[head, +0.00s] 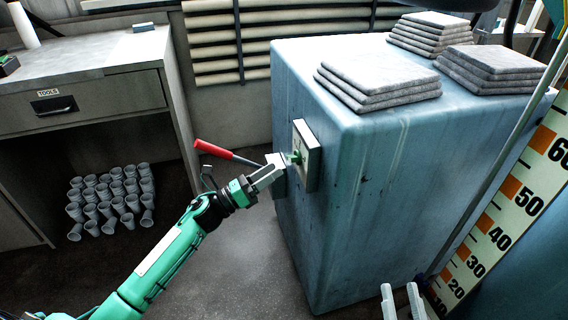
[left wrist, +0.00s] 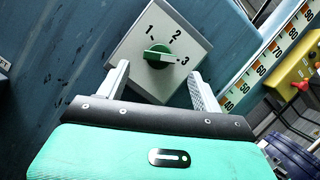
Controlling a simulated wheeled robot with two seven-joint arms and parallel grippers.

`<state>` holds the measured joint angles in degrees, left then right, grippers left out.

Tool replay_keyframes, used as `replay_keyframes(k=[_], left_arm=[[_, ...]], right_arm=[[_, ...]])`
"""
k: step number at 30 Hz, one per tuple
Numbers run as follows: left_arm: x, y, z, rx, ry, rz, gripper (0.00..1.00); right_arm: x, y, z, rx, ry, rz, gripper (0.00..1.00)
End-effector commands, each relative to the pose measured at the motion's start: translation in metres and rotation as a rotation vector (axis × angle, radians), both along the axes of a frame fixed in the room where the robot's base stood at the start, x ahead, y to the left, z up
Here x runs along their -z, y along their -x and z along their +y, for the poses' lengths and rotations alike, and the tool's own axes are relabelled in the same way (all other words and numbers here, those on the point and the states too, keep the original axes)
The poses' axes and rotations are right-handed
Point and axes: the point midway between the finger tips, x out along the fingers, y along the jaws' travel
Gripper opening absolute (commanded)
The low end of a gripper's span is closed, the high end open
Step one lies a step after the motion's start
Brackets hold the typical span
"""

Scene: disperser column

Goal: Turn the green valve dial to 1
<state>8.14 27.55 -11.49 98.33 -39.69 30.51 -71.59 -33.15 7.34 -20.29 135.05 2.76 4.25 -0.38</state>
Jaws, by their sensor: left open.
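The green valve dial (left wrist: 158,55) sits on a pale square plate (left wrist: 185,30) marked 1, 2 and 3. Its light pointer is turned toward the 3. In the head view the plate (head: 312,155) is on the left side of the blue cabinet, with the dial (head: 295,157) partly hidden by my gripper. My left gripper (left wrist: 159,69) is open, its fingers on either side of the dial; I cannot tell whether they touch it. It also shows in the head view (head: 282,162). My right gripper (head: 399,290) shows only its spread fingertips at the bottom edge.
A red-handled lever (head: 213,149) reaches out just behind my left gripper. The blue cabinet (head: 400,190) carries stacks of grey slabs (head: 380,75). A numbered scale (head: 510,200) stands at right. A desk (head: 90,60) with grey cups (head: 110,195) beneath is at left.

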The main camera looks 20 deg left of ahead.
Motion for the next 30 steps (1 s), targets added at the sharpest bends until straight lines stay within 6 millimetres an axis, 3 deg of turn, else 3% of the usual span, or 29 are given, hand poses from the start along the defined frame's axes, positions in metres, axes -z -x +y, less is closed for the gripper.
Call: replay_keyframes(k=[9,21,28,30], left_arm=[[-0.013,-0.028,-0.027,0.000,0.000,0.000,0.67],[-0.015,-0.033,-0.032,0.000,0.001,0.001,0.67],[-0.015,-0.033,-0.031,0.000,0.001,0.001,0.24],[-0.015,-0.033,-0.031,0.000,0.001,0.001,0.23]], right_arm=[[0.000,0.000,0.000,0.001,-0.001,-0.004,0.36],[0.000,0.000,-0.001,0.002,0.000,-0.005,0.36],[-0.001,0.000,-0.001,0.001,0.000,-0.006,0.36],[-0.001,0.000,-0.001,0.001,0.000,-0.006,0.36]])
